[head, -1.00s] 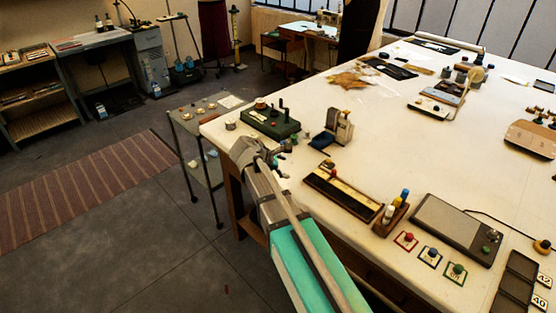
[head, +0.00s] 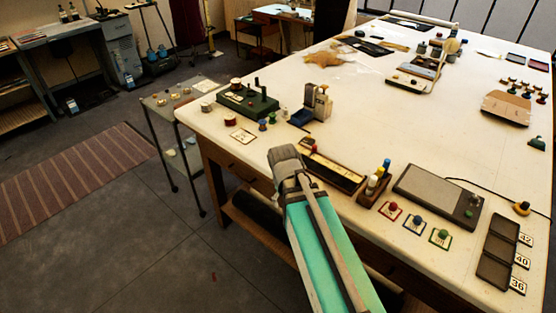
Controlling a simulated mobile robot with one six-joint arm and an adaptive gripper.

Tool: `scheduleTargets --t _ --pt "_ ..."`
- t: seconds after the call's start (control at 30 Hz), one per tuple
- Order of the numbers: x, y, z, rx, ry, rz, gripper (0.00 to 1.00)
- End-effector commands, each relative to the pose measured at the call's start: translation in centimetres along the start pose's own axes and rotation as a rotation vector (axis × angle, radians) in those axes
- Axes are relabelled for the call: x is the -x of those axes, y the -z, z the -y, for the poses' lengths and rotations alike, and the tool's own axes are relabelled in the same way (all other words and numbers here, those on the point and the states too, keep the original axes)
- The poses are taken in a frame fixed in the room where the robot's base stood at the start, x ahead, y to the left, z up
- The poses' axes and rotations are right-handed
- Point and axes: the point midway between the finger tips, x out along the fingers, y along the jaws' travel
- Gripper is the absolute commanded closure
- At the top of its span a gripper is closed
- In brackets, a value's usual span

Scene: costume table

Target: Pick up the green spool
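A small green spool-like piece (head: 443,235) stands on a green-edged card near the table's front edge, at the right end of a row with a red piece (head: 392,208) and a blue piece (head: 418,221). My gripper (head: 287,158) is over the table's front edge, left of the row and apart from both. Its fingers are mostly hidden behind my wrist, so its opening does not show.
A long wooden tray (head: 331,172) lies just right of my gripper. A wooden rack (head: 371,192) with several coloured pieces, a grey flat device (head: 436,192) and dark trays (head: 497,250) follow to the right. A green box (head: 247,101) stands at the left. The table middle is largely clear.

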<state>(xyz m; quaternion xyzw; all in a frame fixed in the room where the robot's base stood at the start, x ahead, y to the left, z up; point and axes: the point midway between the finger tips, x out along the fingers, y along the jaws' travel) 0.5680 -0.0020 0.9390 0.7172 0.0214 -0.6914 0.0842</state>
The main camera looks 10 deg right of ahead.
Motion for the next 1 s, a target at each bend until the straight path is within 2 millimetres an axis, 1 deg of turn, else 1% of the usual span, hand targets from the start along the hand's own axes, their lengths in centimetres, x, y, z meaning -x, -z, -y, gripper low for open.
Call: scheduleTargets --t 0.03,0.2,0.3,0.43,0.77,0.83,0.93,1.0 --pt "-1.7 -0.8 0.3 -0.029 0.018 0.005 0.15" --pt "-4.0 -2.2 0.8 -0.101 0.061 0.021 0.15" --pt "-4.9 -2.7 1.0 -0.128 0.077 0.029 0.15" --pt "-5.3 -3.1 1.1 -0.145 0.087 0.035 0.15" --pt "-5.3 -3.1 1.2 -0.151 0.090 0.037 0.15" --pt "-5.3 -3.1 1.2 -0.150 0.090 0.037 0.24" --pt "-5.3 -3.1 1.2 -0.150 0.090 0.037 0.43" --pt "-5.3 -3.1 1.2 -0.150 0.090 0.037 0.43"
